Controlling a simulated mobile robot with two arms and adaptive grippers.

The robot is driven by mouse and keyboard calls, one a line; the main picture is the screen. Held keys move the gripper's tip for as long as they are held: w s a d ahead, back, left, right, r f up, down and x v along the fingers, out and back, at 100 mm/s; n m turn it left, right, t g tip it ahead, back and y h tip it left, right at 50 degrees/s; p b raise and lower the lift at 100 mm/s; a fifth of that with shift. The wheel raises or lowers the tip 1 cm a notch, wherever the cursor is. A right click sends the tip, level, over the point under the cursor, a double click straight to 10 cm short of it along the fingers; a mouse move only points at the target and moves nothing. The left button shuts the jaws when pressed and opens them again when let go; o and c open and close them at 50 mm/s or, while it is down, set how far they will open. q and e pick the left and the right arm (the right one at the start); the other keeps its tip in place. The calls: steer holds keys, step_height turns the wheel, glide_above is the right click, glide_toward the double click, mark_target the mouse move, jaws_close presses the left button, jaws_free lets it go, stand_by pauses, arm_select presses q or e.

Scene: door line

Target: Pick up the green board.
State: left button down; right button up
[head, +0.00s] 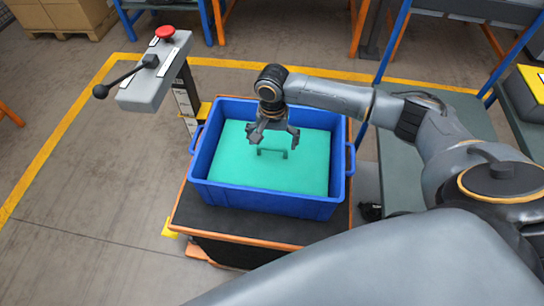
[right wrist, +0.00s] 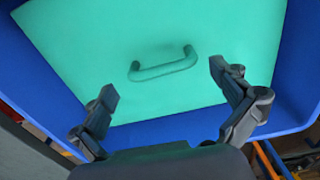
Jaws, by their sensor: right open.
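The green board (head: 238,174) lies flat inside a blue crate (head: 268,202). A green bar handle (head: 272,153) stands up near its middle. In the right wrist view the board (right wrist: 160,30) fills most of the picture, and its handle (right wrist: 163,65) lies ahead of the fingertips. My right gripper (head: 273,137) hangs over the crate, pointing down, with its fingers spread. In the right wrist view its two fingers (right wrist: 163,82) are wide apart with nothing between them. My left gripper is out of view.
The crate stands on a dark table with an orange edge (head: 250,241). A grey control box (head: 156,78) with a red button (head: 165,33) and a black lever (head: 125,76) stands at the upper left.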

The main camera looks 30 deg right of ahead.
mark_target(272, 147)
steer(key=shift+w+f, duration=0.1)
steer(key=shift+f, duration=1.9)
steer(key=c, duration=1.3)
steer(key=shift+r, duration=0.15)
